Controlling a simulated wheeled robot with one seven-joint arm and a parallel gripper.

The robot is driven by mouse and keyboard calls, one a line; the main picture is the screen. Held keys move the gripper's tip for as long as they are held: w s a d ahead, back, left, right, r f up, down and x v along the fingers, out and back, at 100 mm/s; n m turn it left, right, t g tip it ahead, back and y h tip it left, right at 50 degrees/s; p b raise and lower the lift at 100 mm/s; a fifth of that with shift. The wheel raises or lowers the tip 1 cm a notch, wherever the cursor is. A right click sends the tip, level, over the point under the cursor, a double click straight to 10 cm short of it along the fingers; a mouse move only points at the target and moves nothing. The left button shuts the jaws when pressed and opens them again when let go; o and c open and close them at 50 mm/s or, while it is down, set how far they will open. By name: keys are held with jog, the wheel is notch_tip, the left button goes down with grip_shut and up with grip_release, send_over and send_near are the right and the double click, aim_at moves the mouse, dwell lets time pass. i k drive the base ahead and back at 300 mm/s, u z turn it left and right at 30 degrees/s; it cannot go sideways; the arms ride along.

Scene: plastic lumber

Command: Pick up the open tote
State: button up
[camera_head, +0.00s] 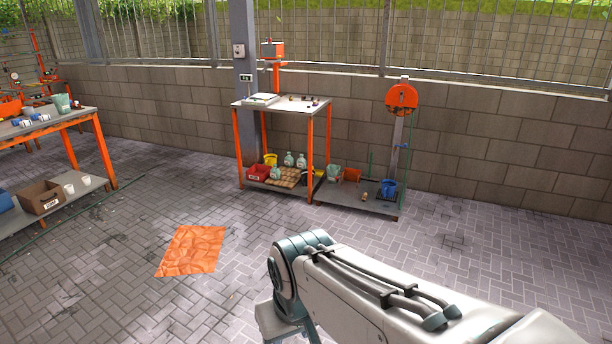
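I cannot tell for sure which container is the open tote. A brown open-topped box (40,198) with a pale label sits on the low shelf of the left workbench. A small red open bin (258,173) with a label sits on the lower shelf of the middle table. Part of a blue container (5,201) shows at the left picture edge. My arm reaches in from the lower right and bends down near the bottom middle. My gripper is out of view below the picture, far from these containers.
Orange-legged workbench (60,124) stands left, with white cups (77,186) beside the brown box. The middle table (283,104) and a low platform with a blue bucket (388,188) stand by the block wall. An orange sheet (192,250) lies on otherwise open paving.

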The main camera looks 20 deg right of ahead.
aim_at(333, 171)
jog(key=z, duration=0.15)
jog(key=i, duration=1.45)
jog(key=z, duration=0.5)
jog(key=i, duration=1.75)
jog(key=z, duration=0.55)
jog(key=i, duration=1.6)
jog(key=z, duration=0.3)
jog(key=i, duration=1.55)
jog(key=z, duration=0.05)
